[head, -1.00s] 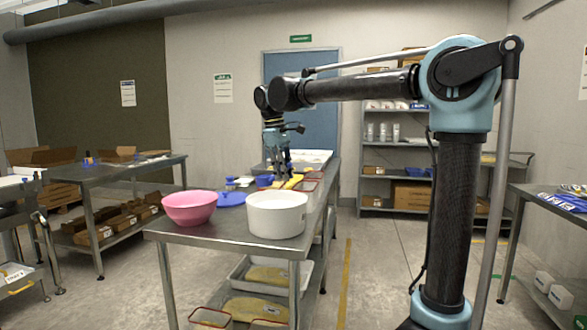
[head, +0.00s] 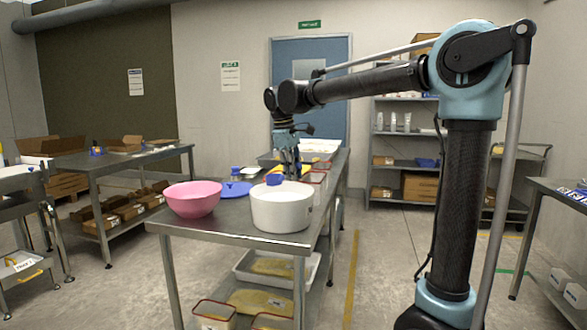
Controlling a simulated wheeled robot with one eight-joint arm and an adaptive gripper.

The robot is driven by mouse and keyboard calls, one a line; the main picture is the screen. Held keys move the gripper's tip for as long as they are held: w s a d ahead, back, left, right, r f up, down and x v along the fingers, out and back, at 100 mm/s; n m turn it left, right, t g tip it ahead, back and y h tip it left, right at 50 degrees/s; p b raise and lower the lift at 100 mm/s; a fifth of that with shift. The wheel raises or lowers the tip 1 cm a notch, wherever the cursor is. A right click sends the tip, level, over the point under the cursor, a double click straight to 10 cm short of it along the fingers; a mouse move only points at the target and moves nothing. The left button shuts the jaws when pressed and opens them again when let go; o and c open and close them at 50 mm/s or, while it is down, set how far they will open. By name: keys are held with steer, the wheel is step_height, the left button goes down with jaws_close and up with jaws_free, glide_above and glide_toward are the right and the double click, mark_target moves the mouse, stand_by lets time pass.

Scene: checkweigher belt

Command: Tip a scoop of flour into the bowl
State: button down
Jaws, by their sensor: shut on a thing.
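A pink bowl (head: 193,201) stands at the near left of the steel table. A white round tub (head: 282,212) stands to its right; its contents are hidden by its wall. A blue scoop (head: 274,179) shows at the tub's far rim, just below my gripper (head: 291,172). My gripper points down and is shut on the scoop; its handle is mostly hidden by the fingers. I cannot tell whether the scoop is inside the tub or behind its rim, nor whether it holds flour.
A blue lid (head: 236,189) lies behind the bowl, with a small blue-topped container (head: 235,172) beyond it. A tray (head: 318,146) is at the table's far end. Bare tabletop (head: 213,229) lies in front of the bowl. Shelving (head: 405,145) stands behind.

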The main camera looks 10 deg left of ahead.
steer(key=shift+f, duration=5)
steer(key=shift+r, duration=5.95)
